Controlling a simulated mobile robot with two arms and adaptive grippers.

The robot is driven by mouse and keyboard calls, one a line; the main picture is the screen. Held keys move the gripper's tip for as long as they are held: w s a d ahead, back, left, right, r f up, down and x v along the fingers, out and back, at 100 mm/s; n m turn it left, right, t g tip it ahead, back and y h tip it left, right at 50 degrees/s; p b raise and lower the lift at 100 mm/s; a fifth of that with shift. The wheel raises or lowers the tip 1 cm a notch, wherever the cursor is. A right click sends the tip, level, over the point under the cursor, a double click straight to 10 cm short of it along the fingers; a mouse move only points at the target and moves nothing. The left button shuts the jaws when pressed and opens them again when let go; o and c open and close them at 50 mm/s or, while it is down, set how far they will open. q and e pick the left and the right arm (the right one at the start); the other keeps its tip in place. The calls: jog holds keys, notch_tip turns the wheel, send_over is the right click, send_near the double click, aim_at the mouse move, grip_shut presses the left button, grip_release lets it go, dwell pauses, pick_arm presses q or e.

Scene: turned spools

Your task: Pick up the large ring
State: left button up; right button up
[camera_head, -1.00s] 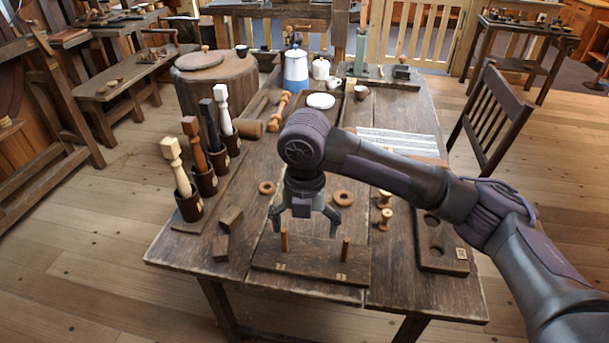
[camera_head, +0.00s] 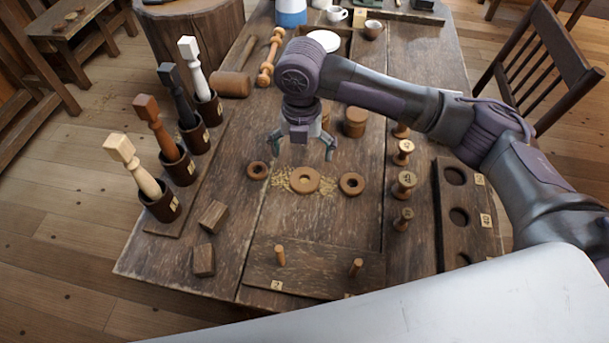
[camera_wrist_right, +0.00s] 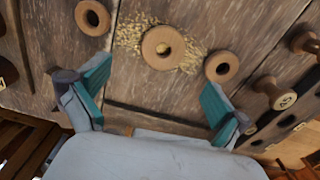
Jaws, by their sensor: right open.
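Three wooden rings lie flat on the table in a row. The large ring (camera_head: 305,180) is the middle one, on a patch of wood shavings; it also shows in the right wrist view (camera_wrist_right: 163,47). A smaller ring (camera_head: 257,170) lies left of it and another ring (camera_head: 351,184) lies right of it. My right gripper (camera_head: 303,155) is open and empty above the table, just behind the large ring in the head view. In the right wrist view its fingers (camera_wrist_right: 154,100) are spread wide and the large ring lies beyond them. My left gripper is not in view.
A board with two pegs (camera_head: 315,268) stands at the table's front. Numbered spools (camera_head: 404,185) and a board with holes (camera_head: 462,215) are on the right. Turned spindles in cups (camera_head: 160,205) and two blocks (camera_head: 212,216) are on the left. A mallet (camera_head: 232,84) lies further back.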

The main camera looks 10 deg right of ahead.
aim_at(305, 182)
notch_tip(305, 182, down, 3)
jog(key=shift+r, duration=0.1)
jog(key=shift+w+d+f, duration=0.1)
jog(key=shift+f, duration=0.45)
jog(key=f, duration=0.4)
jog(key=shift+d+f, duration=0.2)
jog(key=shift+f, duration=0.25)
jog(key=shift+c, duration=0.5)
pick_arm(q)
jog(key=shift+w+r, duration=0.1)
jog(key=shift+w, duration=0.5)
pick_arm(e)
jog(key=c, duration=1.1)
